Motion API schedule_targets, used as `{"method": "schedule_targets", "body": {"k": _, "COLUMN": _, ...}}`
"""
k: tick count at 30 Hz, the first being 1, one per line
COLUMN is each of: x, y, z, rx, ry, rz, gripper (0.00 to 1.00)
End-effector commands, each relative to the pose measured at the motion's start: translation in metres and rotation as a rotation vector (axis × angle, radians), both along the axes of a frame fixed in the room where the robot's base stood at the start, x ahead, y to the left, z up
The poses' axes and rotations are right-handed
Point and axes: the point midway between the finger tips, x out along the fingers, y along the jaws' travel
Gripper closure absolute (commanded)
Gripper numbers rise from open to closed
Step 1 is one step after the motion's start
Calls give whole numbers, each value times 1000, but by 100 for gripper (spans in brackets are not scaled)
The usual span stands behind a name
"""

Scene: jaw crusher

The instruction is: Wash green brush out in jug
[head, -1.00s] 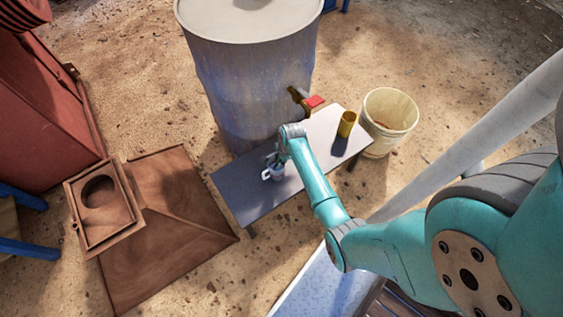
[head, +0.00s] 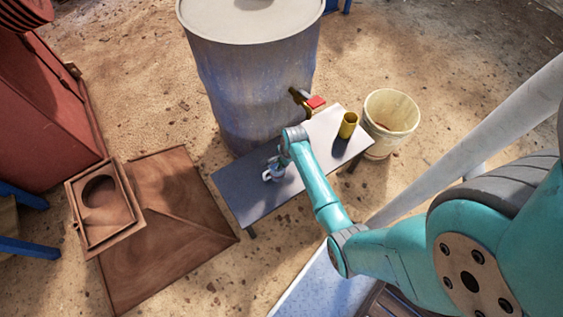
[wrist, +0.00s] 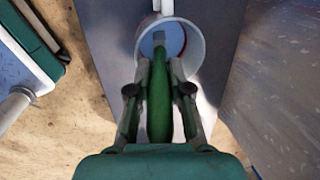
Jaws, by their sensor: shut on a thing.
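In the wrist view my gripper (wrist: 160,92) is shut on the green brush (wrist: 159,105). The brush's far end reaches over the rim and into the mouth of a white jug (wrist: 193,43). Bluish liquid appears inside the jug, with a reddish patch at the right of its inner side. In the head view the jug (head: 267,176) stands on the grey bench, with my gripper (head: 275,164) just above it. The brush is too small and covered to make out there. How deep its tip sits is hard to tell.
The narrow bench (head: 240,188) stands before a big drum (head: 255,85) with a red-handled tap (head: 315,102). A yellow cup (head: 347,125) stands at the bench's right end. A cream bucket (head: 391,112) is on the ground beyond it. Rusty metal (head: 170,190) lies left.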

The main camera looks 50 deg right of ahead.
Motion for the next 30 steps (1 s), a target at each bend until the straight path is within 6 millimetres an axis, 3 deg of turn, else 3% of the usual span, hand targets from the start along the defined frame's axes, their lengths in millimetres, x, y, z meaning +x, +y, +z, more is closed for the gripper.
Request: {"method": "schedule_targets", "body": {"k": 30, "x": -12, "y": -3, "z": 63, "rx": -1, "ry": -2, "rz": 0, "gripper": 100}}
